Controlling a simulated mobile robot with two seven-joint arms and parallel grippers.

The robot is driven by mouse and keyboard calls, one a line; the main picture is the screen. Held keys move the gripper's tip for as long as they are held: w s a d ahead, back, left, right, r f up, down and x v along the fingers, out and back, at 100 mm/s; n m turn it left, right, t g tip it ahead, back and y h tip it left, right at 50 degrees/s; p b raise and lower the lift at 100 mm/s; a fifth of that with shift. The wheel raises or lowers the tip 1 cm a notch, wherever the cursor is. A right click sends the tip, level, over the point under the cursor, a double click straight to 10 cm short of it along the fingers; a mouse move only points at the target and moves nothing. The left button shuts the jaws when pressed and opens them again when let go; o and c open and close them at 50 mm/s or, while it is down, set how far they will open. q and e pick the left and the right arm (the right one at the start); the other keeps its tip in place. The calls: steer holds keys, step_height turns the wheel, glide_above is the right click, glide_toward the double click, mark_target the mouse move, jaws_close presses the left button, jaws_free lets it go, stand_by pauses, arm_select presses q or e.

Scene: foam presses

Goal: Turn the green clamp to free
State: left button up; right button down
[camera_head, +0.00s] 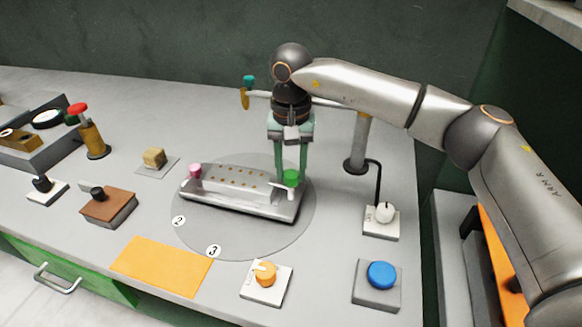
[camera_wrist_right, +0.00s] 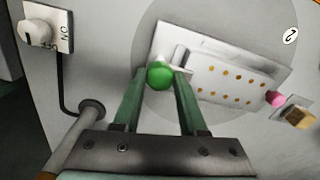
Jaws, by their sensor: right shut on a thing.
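The green clamp (camera_head: 291,177) stands at the right end of a metal fixture (camera_head: 262,211) on a round grey plate. In the right wrist view the clamp's green knob (camera_wrist_right: 160,75) sits between the tips of my right gripper (camera_wrist_right: 160,78). My right gripper (camera_head: 291,172) reaches down from above and is shut on the green clamp. A pink clamp (camera_head: 195,170) stands at the fixture's other end, and a pale block (camera_head: 236,184) with rows of small orange dots lies between them. My left gripper is not in view.
A grey post (camera_head: 359,140) stands just right of my right gripper. A white knob switch (camera_head: 384,212), a blue button (camera_head: 382,275) and an orange knob (camera_head: 264,272) are to the right and front. An orange mat (camera_head: 162,267) lies front left.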

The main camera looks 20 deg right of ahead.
steer(key=m, duration=0.4)
steer(key=shift+p, duration=0.3)
steer(key=m, duration=0.4)
steer(key=shift+m, duration=0.3)
steer(key=m, duration=0.5)
steer(key=shift+w+p, duration=0.1)
steer(key=shift+p, duration=0.25)
steer(key=shift+m, duration=2.1)
steer(key=shift+c, duration=2.2)
jaws_free()
steer(key=shift+r, duration=0.15)
